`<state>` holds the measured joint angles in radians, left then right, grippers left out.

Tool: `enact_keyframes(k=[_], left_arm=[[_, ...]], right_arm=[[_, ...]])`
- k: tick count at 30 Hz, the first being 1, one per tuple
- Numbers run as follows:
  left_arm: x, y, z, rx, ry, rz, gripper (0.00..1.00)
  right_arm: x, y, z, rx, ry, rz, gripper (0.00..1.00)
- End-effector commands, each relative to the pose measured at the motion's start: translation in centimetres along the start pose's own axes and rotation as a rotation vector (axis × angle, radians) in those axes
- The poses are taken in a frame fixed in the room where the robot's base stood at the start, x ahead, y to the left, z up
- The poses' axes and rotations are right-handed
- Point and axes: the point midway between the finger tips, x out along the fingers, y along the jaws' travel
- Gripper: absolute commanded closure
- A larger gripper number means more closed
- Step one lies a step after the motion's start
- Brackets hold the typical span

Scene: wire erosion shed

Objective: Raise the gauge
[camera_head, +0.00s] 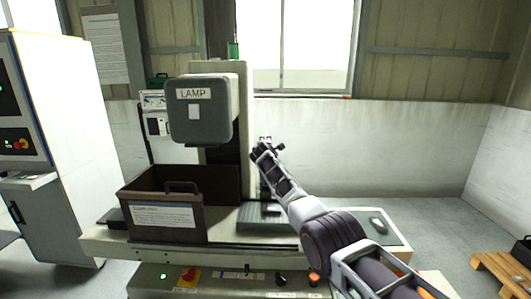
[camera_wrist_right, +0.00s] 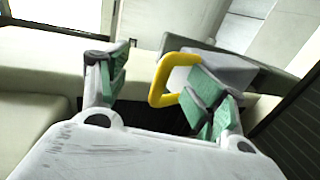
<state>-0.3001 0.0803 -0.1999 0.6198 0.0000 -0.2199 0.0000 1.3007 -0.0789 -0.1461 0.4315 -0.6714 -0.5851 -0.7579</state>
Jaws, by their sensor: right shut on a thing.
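My right gripper (camera_head: 266,148) reaches in front of the machine column, to the right of the lamp housing. In the right wrist view its green-padded fingers (camera_wrist_right: 160,88) stand apart, with a yellow C-shaped piece (camera_wrist_right: 160,78) between them, against the right finger. I take this yellow piece to be part of the gauge, and the gripper is shut on it. A grey block shows behind it, and I cannot tell whether the two are joined. In the head view the gripper hides the gauge. My left gripper is not in view.
A grey box marked LAMP (camera_head: 205,122) hangs from the column. A dark open crate (camera_head: 130,200) with a label and handle stands on the left of the machine bed. A grey cabinet (camera_head: 75,140) stands at the left and a wooden pallet (camera_head: 500,268) lies at the right.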

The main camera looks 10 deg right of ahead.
Motion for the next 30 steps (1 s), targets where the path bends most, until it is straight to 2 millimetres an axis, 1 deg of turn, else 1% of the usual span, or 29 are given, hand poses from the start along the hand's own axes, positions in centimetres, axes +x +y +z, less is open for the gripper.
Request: enact_keyframes(k=[1, 5, 8, 20, 30], left_arm=[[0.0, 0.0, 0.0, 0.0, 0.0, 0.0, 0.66], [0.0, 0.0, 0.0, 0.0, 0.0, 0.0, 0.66], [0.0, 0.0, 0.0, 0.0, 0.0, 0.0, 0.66], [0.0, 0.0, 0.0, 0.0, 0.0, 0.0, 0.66], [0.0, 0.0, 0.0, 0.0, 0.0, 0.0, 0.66]], right_arm=[[-0.5, 1.2, -0.6, 0.003, 0.014, 0.021, 0.55], [-0.8, 1.1, -0.7, 0.004, 0.014, 0.02, 0.6], [-1.0, 1.2, -0.7, 0.005, 0.015, 0.021, 0.67], [-2.1, 1.1, -0.3, 0.006, 0.013, 0.019, 0.67], [-3.4, 1.1, -0.3, 0.007, 0.011, 0.019, 0.67]])
